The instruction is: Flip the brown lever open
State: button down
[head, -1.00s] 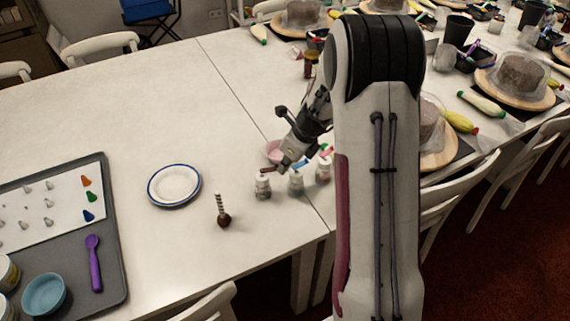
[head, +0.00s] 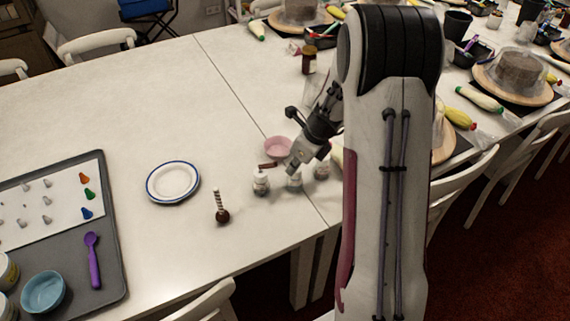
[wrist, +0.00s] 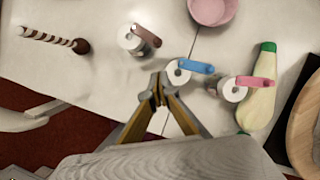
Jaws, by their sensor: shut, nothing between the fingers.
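The brown lever (wrist: 147,35) sits on a small white-topped jar (wrist: 130,39) in the wrist view. It points to the right and slightly down there, and I cannot tell how far it is raised. In the head view the brown lever (head: 267,166) shows just above its jar (head: 261,184). My gripper (wrist: 158,88) is shut and empty. Its tips are below and right of the brown lever in the wrist view, apart from it, close to the jar with the blue lever (wrist: 196,67). In the head view my gripper (head: 293,168) covers part of the middle jar.
A third jar has a pink-red lever (wrist: 252,81). A pink bowl (wrist: 212,10) stands behind, and a green-capped bottle (wrist: 260,100) lies to the right. A striped stick with a dark ball (wrist: 52,39) is at left. Free table lies around the plate (head: 173,182).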

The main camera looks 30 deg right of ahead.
jog(key=v, duration=1)
jog(key=shift+d, duration=0.2)
jog(key=shift+s, duration=0.15)
dwell(0.4)
jog(key=s+a+r+n, duration=0.4)
jog(key=s+a+n, duration=0.2)
jog(key=s+n, duration=0.2)
jog(key=s+a+r+n+t+h, duration=0.1)
jog(key=s+a+r+n, duration=0.4)
jog(key=s+n, duration=0.3)
jog(key=s+a+r+n+h, duration=0.1)
jog(key=s+a+r+n, duration=0.4)
jog(key=n, duration=0.9)
jog(key=shift+s+a+t, duration=0.4)
jog(key=shift+s+a, duration=0.7)
jog(key=shift+s, duration=0.7)
